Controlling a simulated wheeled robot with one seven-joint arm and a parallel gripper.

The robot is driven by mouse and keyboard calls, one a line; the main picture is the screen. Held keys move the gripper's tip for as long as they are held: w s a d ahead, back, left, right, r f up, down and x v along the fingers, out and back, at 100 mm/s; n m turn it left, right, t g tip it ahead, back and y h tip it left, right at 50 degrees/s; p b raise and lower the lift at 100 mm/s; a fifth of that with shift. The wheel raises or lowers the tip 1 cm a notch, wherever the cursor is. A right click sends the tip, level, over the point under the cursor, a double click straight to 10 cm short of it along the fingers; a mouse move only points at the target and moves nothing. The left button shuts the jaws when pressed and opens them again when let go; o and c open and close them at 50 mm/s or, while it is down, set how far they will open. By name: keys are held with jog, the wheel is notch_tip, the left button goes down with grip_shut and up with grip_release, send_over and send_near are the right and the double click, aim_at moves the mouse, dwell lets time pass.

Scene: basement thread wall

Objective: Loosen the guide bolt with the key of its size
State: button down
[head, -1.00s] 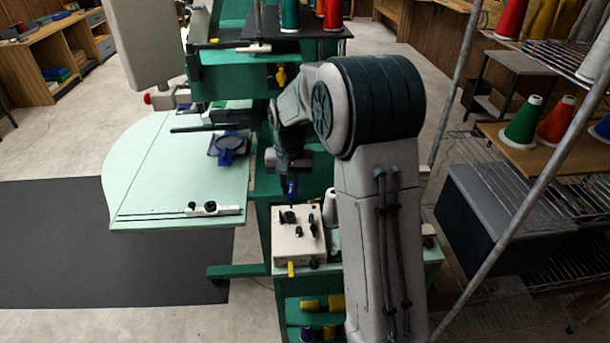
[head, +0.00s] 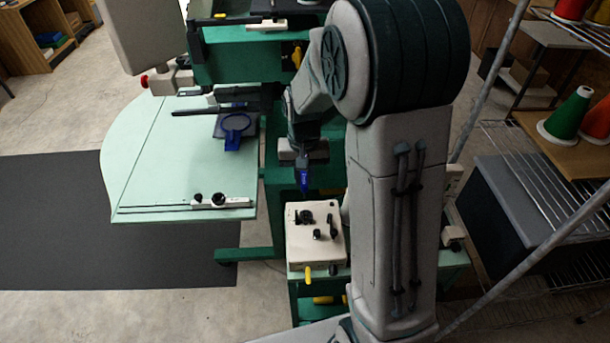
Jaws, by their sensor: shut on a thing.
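My gripper (head: 304,181), with blue at its end, points down above the back of the cream box (head: 296,252). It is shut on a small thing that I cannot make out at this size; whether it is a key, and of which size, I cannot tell. Several black pieces (head: 317,235) stand on the box top. The white guide (head: 238,202) lies along the front of the pale green table (head: 160,165), left of my gripper. It carries dark round parts (head: 218,199); which is the guide bolt is unclear.
A blue hoop (head: 235,124) is at the table's back right. The green machine (head: 235,75) stands behind. A yellow piece (head: 307,271) is on the box front. A slanted metal post (head: 490,75) and wire shelves with thread cones (head: 570,113) are on the right.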

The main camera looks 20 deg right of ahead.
jog(key=shift+s+f, duration=0.2)
jog(key=shift+s, duration=0.45)
jog(key=b, duration=0.5)
send_over(306, 217)
jog(key=shift+w+d+f, duration=0.1)
jog(key=shift+w+f, duration=0.1)
jog(key=shift+f, duration=1.55)
jog(key=shift+w+f, duration=0.15)
jog(key=shift+f, duration=1.6)
jog(key=n+p, duration=0.1)
jog(key=n, duration=0.5)
jog(key=shift+r+p, duration=0.2)
jog(key=shift+p, duration=0.2)
jog(key=shift+n+p, duration=0.45)
jog(key=shift+n, duration=0.65)
jog(key=n, duration=0.2)
jog(key=shift+n, duration=0.3)
jog(key=n+p, duration=0.2)
jog(key=n, duration=0.3)
jog(key=shift+n, duration=0.4)
jog(key=n+p, duration=0.2)
jog(key=n, duration=0.2)
jog(key=shift+n+p, duration=0.4)
jog(key=c, duration=1.3)
grip_release()
jog(key=shift+f, duration=0.1)
jog(key=shift+o, duration=0.2)
